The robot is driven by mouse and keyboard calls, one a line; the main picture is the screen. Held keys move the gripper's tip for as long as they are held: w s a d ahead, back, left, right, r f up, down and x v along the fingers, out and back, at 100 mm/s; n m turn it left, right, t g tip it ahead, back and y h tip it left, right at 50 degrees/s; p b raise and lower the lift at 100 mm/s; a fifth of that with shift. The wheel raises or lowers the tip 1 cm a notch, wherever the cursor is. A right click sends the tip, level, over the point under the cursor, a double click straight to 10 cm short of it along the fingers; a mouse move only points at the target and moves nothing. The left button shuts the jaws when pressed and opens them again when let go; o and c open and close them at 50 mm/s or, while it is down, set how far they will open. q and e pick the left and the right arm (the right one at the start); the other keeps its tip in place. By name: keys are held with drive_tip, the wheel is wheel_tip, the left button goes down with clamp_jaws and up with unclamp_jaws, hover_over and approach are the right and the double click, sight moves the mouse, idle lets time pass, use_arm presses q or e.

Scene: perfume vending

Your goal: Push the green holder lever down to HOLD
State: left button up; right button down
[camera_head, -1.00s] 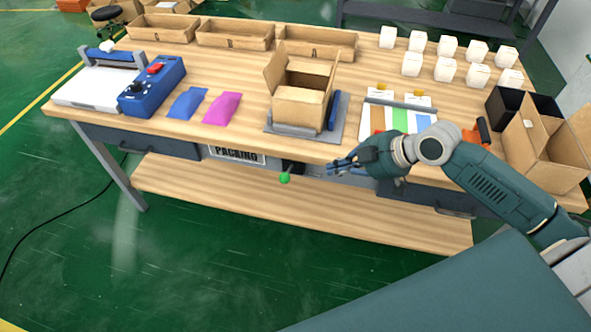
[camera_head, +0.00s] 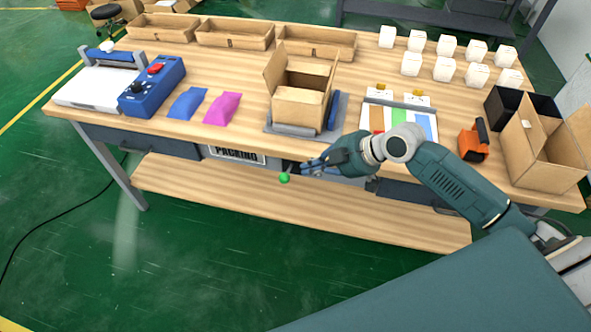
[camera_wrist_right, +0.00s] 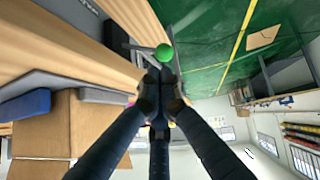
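The green ball knob of the holder lever (camera_head: 285,178) hangs below the front edge of the workbench, under the open carton. It also shows in the right wrist view (camera_wrist_right: 164,52), on the end of a thin grey rod. My right gripper (camera_head: 304,169) is just right of the knob in the head view. In the right wrist view its dark blue fingers (camera_wrist_right: 161,82) come together at the tips, just short of the knob, with nothing seen between them. I cannot tell whether they touch the lever. My left gripper is not in view.
An open carton (camera_head: 299,107) stands on a grey fixture above the lever. A PACKING sign (camera_head: 237,154) and drawers line the bench front. A lower wooden shelf (camera_head: 300,208) runs beneath. The orange tool (camera_head: 473,145) and black bin stand at right.

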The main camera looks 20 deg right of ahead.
sight(289, 177)
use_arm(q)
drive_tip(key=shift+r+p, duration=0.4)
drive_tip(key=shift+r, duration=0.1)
use_arm(e)
drive_tip(key=x, duration=0.6)
drive_tip(key=shift+f, duration=0.1)
drive_tip(key=shift+s+a+f+t, duration=0.2)
drive_tip(key=shift+f+t, duration=0.1)
